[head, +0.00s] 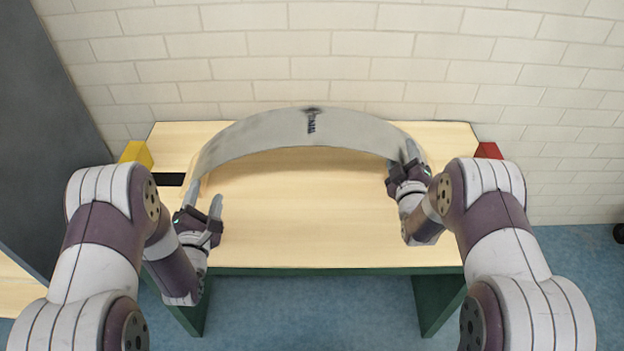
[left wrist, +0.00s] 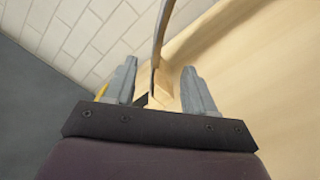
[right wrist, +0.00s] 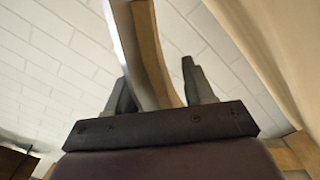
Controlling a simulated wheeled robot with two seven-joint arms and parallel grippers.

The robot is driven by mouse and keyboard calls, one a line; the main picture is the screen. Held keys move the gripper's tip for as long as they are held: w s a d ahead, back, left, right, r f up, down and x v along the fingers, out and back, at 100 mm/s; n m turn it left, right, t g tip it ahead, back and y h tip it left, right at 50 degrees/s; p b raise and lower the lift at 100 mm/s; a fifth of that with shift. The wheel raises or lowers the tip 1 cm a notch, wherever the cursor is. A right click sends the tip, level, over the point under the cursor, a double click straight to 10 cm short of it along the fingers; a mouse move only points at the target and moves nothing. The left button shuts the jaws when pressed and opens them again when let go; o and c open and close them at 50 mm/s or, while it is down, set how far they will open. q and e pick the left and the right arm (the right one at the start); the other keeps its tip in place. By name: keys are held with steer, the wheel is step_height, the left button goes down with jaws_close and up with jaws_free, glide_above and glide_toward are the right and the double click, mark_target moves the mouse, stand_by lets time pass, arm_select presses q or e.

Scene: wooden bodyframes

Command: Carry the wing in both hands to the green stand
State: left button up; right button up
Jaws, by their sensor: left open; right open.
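The wing (head: 270,132) is a long grey curved panel with a dark mark at its middle, arching across the wooden table. My left gripper (head: 203,197) is open just in front of the wing's left end; in the left wrist view the wing's edge (left wrist: 160,38) lines up with the gap between the fingers (left wrist: 160,88), seemingly beyond the tips. My right gripper (head: 402,162) is open at the right end; in the right wrist view the wing (right wrist: 130,45) runs down between the fingers (right wrist: 158,85). Contact cannot be told. No separate green stand shows.
The wooden table (head: 300,220) has a green front edge and green legs (head: 437,300). A yellow block (head: 137,153) is at its left and a red block (head: 488,150) at its right. A brick wall (head: 350,60) stands behind. The table's middle is bare.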

arm_select(q)
steer(key=shift+s, duration=0.7)
arm_select(e)
steer(key=shift+s, duration=0.3)
steer(key=s, duration=1.1)
steer(key=shift+s+a, duration=0.15)
steer(key=shift+s, duration=0.05)
